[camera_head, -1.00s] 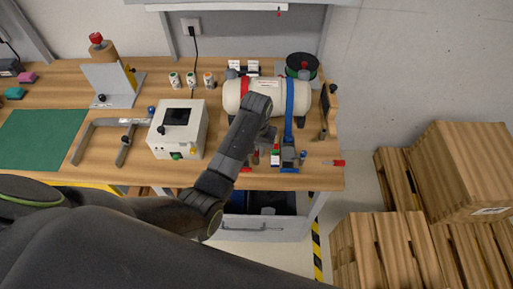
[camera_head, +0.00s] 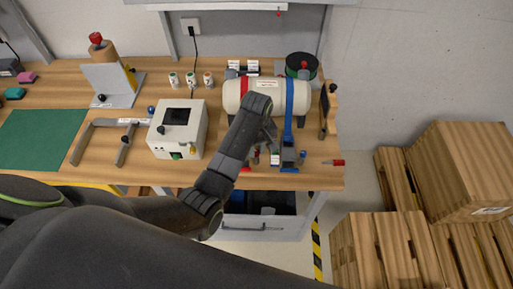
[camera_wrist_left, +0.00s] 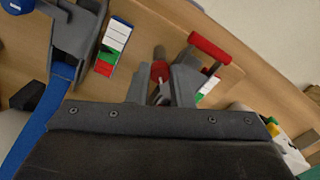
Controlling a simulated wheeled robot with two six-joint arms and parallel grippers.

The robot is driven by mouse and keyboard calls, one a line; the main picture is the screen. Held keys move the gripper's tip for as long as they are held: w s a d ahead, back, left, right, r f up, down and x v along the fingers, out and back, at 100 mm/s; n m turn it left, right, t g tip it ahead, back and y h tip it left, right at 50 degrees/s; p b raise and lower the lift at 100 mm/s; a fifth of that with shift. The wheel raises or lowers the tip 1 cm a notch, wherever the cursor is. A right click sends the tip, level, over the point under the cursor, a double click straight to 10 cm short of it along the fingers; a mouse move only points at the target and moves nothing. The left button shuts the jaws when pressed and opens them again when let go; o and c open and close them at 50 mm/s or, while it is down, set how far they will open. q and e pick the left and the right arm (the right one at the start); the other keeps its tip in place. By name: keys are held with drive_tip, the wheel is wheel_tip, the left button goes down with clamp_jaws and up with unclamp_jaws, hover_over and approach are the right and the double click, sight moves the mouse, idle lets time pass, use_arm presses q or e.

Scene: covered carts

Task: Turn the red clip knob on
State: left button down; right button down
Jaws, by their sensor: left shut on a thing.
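My left gripper (camera_head: 263,147) reaches down at the front of the cream cylinder (camera_head: 236,95), between the red strap (camera_head: 243,88) and the blue strap (camera_head: 289,98). In the left wrist view its fingers (camera_wrist_left: 160,92) are closed around a small red knob (camera_wrist_left: 160,71), with a grey-brown rod (camera_wrist_left: 159,52) beyond it. A red bar handle (camera_wrist_left: 209,47) stands beside the fingers. A label block (camera_wrist_left: 207,86) is partly hidden behind one finger. The fingers hide much of the red clip. My right gripper is not in view.
The grey blue-strap clip (camera_wrist_left: 70,42) and its striped label block (camera_wrist_left: 113,46) stand close beside the gripper. A cream box (camera_head: 190,130) stands to the left. A red-ended tool (camera_head: 334,162) lies near the table's right edge. Wooden crates (camera_head: 460,175) are right of the table.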

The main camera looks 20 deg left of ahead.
use_arm(q)
drive_tip(key=n, duration=0.4)
drive_tip(key=shift+w+n, duration=0.1)
drive_tip(key=shift+n, duration=0.2)
drive_tip(key=n, duration=0.4)
drive_tip(key=shift+r, duration=0.1)
drive_tip(key=shift+n, duration=0.4)
drive_tip(key=c, duration=1.3)
unclamp_jaws()
